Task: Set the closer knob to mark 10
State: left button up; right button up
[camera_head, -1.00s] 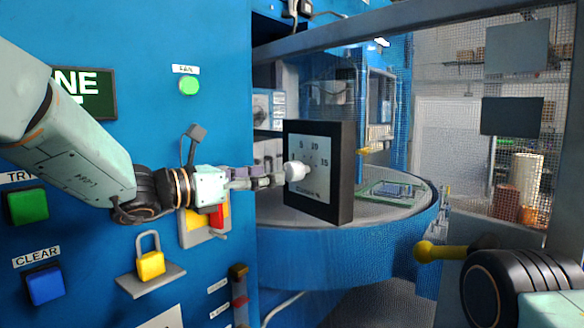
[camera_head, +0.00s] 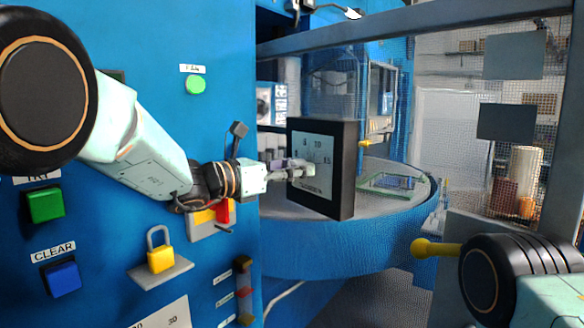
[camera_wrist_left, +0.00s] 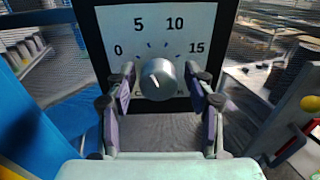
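A silver-grey knob (camera_wrist_left: 158,80) sits on a white dial face (camera_wrist_left: 185,40) marked 0, 5, 10 and 15, in a black panel (camera_head: 343,170). Its dark pointer line tilts up and left, roughly toward 5. My left gripper (camera_wrist_left: 159,92) is open, with one finger on each side of the knob and a gap visible on both sides. In the head view my left gripper (camera_head: 298,170) reaches the dial face from the left and hides most of the knob. My right gripper is out of view; only part of that arm shows at the lower right.
A blue wall with a green button (camera_head: 45,205), a blue button (camera_head: 63,277) and a yellow padlock (camera_head: 160,257) stands at the left. A round table (camera_head: 300,235) lies around the panel. A yellow ball handle (camera_head: 422,248) sticks out at the right.

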pick_arm(q)
jog(key=shift+w+d+f, duration=0.2)
jog(key=shift+w+d, duration=0.15)
jog(key=c, duration=0.4)
jog(key=shift+s+a, duration=0.1)
jog(key=shift+a, duration=0.1)
jog(key=c, duration=0.5)
jog(key=m+b, duration=0.6)
jog(key=b, duration=0.7)
jog(key=shift+f+m, duration=0.1)
jog(key=shift+m, duration=0.3)
jog(key=shift+c, duration=0.2)
jog(key=shift+d+m+b, duration=0.1)
jog(key=shift+m+b, duration=1)
jog(key=shift+b, duration=0.45)
jog(key=shift+r, duration=0.2)
jog(key=o, duration=1.2)
jog(key=shift+s, duration=0.1)
